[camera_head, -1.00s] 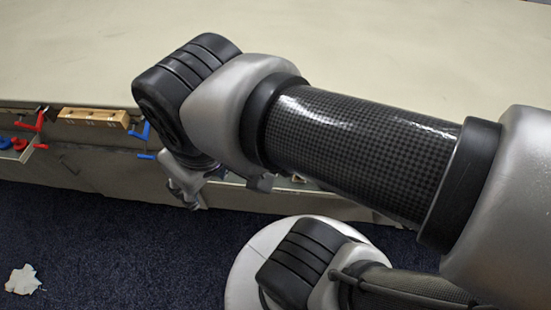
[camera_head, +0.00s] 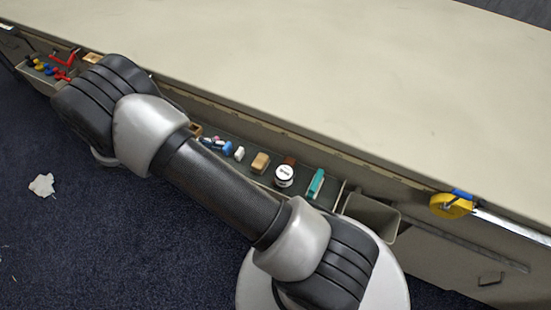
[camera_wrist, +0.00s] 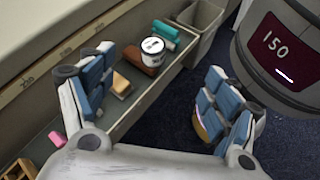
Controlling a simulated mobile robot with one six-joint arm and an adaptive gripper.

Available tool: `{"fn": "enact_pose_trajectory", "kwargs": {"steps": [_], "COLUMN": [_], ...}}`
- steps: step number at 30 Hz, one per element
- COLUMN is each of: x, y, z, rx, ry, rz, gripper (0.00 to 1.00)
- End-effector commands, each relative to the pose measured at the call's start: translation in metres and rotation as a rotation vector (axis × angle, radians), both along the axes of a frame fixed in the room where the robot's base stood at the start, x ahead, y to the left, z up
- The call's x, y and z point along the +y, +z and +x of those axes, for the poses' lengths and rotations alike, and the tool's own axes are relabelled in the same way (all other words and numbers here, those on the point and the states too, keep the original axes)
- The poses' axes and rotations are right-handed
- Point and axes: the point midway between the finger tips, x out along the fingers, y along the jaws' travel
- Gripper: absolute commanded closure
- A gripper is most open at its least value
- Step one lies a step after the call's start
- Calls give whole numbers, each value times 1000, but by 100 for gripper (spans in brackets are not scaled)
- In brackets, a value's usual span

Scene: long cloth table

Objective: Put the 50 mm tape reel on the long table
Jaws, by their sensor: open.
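The long table (camera_head: 350,80) has a pale, bare top. I cannot tell for certain which is the 50 mm tape reel. My gripper (camera_wrist: 155,100) is open, its blue-padded fingers wide apart, with nothing held between them. It is above the trough and floor. In the head view my arm mostly hides it.
The trough (camera_head: 325,203) along the table front holds a teal block (camera_head: 316,184), a tan block (camera_head: 260,162) and small items. A grey bin (camera_head: 370,215) is beside it. Red and blue clamps (camera_head: 62,60) are at far left. A white scrap (camera_head: 42,185) lies on the floor.

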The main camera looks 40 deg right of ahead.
Motion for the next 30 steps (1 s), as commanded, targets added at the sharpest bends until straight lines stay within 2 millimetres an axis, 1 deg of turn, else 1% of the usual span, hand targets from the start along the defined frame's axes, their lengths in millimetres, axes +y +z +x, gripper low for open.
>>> {"fn": "enact_pose_trajectory", "kwargs": {"steps": [1,6,9,12,15,17,20,23,30], "x": [0,-5,-9,-13,-16,-18,-27,-44,-96], "y": [-24,-91,-122,-145,-159,-163,-166,-165,-165], "z": [-2,-12,-21,-31,-37,-40,-43,-48,-61], "rx": [61,224,297,348,382,394,402,405,405], "ry": [38,164,228,275,306,315,322,320,318], "rz": [-47,-199,-275,-333,-369,-382,-392,-393,-389], "gripper": [19,19,19,19,19,19,19,19,19]}}
